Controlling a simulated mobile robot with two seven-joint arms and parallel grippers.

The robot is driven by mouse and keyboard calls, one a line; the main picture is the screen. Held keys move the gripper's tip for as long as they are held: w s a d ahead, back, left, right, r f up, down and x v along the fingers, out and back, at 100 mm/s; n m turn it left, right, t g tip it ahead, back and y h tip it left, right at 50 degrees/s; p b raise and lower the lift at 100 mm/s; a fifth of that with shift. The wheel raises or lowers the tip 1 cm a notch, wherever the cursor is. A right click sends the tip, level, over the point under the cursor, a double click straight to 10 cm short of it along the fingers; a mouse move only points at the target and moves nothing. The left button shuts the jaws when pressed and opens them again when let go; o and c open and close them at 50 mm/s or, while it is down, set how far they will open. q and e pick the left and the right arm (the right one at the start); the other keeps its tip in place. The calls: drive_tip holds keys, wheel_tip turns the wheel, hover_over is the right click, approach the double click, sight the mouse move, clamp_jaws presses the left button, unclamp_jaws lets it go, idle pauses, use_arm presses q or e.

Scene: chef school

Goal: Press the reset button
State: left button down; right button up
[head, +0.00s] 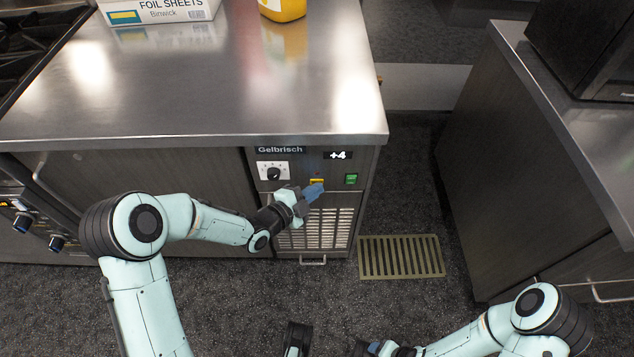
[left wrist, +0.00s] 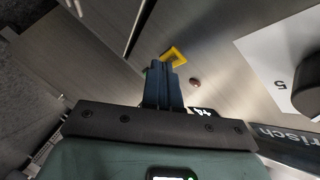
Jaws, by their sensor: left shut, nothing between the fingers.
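The control panel (head: 313,165) is on the counter's front, marked "Gelbrisch". It has a small yellow part (head: 317,181), perhaps the reset button; I cannot read a label on it. In the left wrist view the yellow part (left wrist: 175,55) looks like a raised square frame, partly hidden by my fingers. A small reddish round spot (left wrist: 195,82) is beside it. My left gripper (head: 314,191) is shut and empty, its blue tips (left wrist: 163,67) at or just in front of the yellow part; I cannot tell if they touch. My right gripper (head: 374,347) is low at the bottom edge, its jaw state unclear.
A dial (head: 273,173), a "+4" display (head: 338,155) and a green switch (head: 351,179) surround the yellow part. A vent grille (head: 325,230) is below. The steel countertop (head: 200,100) overhangs the panel. A floor grate (head: 402,257) lies at right; another counter (head: 530,160) stands further right.

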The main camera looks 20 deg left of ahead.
idle(0.4)
use_arm(q)
drive_tip(key=shift+s+d+f, duration=0.1)
drive_tip(key=shift+s+d, duration=0.05)
drive_tip(key=shift+s, duration=0.6)
drive_tip(key=shift+s, duration=0.1)
drive_tip(key=s, duration=0.2)
drive_tip(key=s+d+b, duration=0.1)
drive_tip(key=s, duration=0.1)
drive_tip(key=shift+s+d, duration=0.2)
drive_tip(key=shift+s, duration=0.15)
idle(0.5)
